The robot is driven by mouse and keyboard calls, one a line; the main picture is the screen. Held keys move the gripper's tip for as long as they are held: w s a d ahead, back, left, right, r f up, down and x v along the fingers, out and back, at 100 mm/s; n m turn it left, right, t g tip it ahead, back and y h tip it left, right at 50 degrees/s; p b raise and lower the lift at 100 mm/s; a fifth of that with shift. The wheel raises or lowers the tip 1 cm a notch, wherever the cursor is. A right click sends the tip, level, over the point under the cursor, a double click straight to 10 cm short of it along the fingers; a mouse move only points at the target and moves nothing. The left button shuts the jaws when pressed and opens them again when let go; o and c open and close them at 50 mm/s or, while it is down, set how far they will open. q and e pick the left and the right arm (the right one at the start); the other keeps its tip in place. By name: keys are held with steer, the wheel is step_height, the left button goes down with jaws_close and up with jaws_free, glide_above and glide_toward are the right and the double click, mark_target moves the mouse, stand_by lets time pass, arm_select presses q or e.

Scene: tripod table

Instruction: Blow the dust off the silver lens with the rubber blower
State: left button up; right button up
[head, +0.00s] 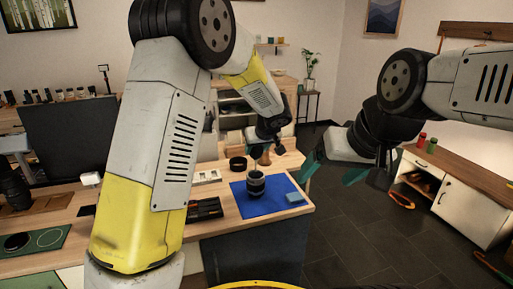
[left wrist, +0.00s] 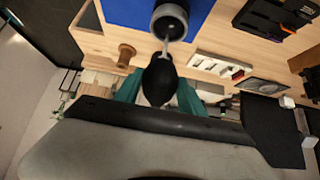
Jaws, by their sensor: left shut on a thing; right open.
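The lens (head: 256,187), dark with a silver band, stands upright on the blue mat (head: 238,206). It also shows at the top of the left wrist view (left wrist: 169,22), its round opening facing up. My left gripper (left wrist: 160,92) is shut on the black rubber blower (left wrist: 160,78), with a teal finger on each side of the bulb. The blower's pale nozzle (left wrist: 167,45) points toward the lens opening; I cannot tell whether it touches. In the head view my left gripper (head: 266,146) is just behind the lens. My right gripper (head: 335,172) is open and empty, right of the table. Dust cannot be made out.
A wooden spool (left wrist: 126,55) stands near the blower.

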arm_select(q)
steer(key=shift+r, duration=0.1)
stand_by(0.5)
steer(key=shift+r, duration=3.45)
steer(key=w+d, duration=0.2)
steer(key=d, duration=0.4)
steer(key=shift+d, duration=0.35)
